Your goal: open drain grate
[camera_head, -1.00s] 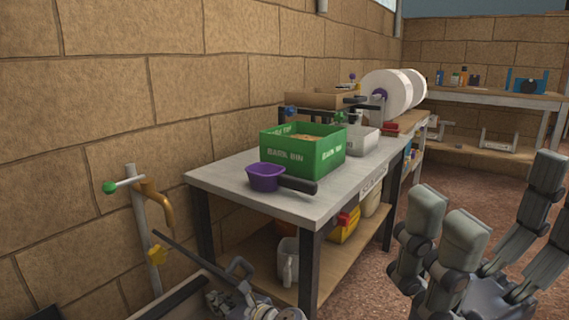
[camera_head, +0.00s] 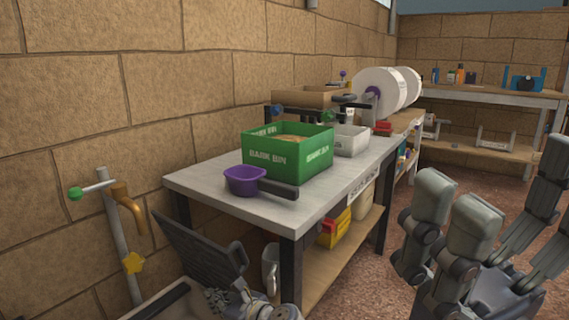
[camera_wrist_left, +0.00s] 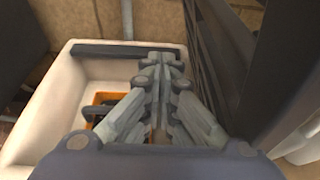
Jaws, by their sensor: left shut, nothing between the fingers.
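The drain grate (camera_head: 195,248) is a dark slatted panel, tilted up steeply at the lower left in the head view. In the left wrist view the grate (camera_wrist_left: 222,60) stands at the right, close beside my left gripper (camera_wrist_left: 160,62). The left fingers are shut together with nothing between them. In the head view my left gripper (camera_head: 238,258) is at the grate's right end; whether it touches is unclear. Below is a pale basin (camera_wrist_left: 50,115) with an orange item (camera_wrist_left: 106,98) inside, partly hidden by the fingers. My right gripper (camera_head: 502,205) is open and empty at the right.
A tap (camera_head: 130,210) with a green knob and yellow handle stands by the brick wall. A workbench (camera_head: 210,182) holds a green bark bin (camera_head: 275,160) and a purple scoop (camera_head: 245,182).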

